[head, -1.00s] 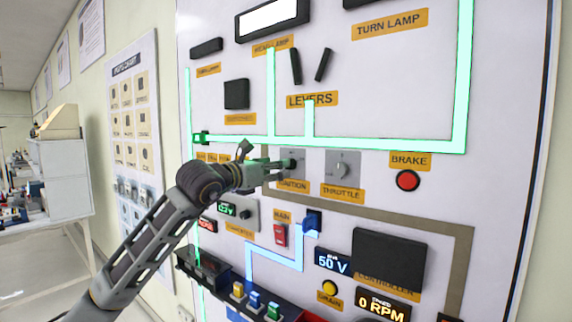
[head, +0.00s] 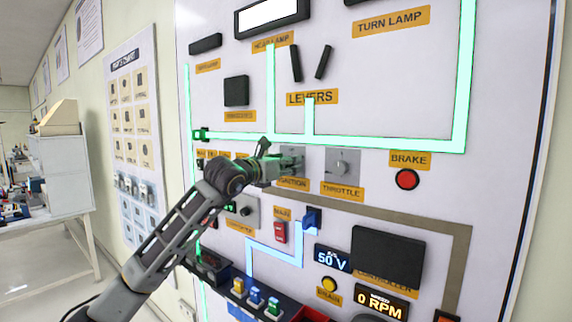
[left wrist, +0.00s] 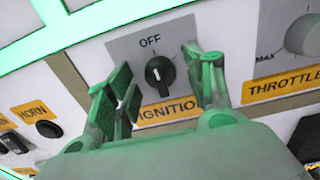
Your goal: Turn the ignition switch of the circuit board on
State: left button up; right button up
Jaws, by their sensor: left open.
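The ignition switch (left wrist: 159,74) is a round black knob with a white mark on a grey plate, under the word OFF and above an orange IGNITION label (left wrist: 172,112). Its mark points up toward OFF, slightly tilted. My left gripper (left wrist: 162,82) is open, with one green finger on each side of the knob and gaps visible on both sides. In the head view, my left gripper (head: 280,165) is at the ignition plate (head: 296,154) and hides most of the knob. My right gripper is not in view.
The throttle knob (head: 341,168) is just right of the ignition, with the red brake button (head: 407,180) beyond. A horn button (left wrist: 48,129) is on the left. Levers (head: 310,65) are above. A red main switch (head: 280,232) and a component shelf (head: 240,290) are below.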

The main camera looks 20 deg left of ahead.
pick_arm(q)
jog(key=c, duration=1.1)
jog(key=shift+o, duration=0.2)
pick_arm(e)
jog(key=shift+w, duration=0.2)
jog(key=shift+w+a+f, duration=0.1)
pick_arm(q)
jog(key=shift+f+m+b, duration=0.1)
jog(key=shift+m+b, duration=2.45)
jog(key=shift+m, duration=3.55)
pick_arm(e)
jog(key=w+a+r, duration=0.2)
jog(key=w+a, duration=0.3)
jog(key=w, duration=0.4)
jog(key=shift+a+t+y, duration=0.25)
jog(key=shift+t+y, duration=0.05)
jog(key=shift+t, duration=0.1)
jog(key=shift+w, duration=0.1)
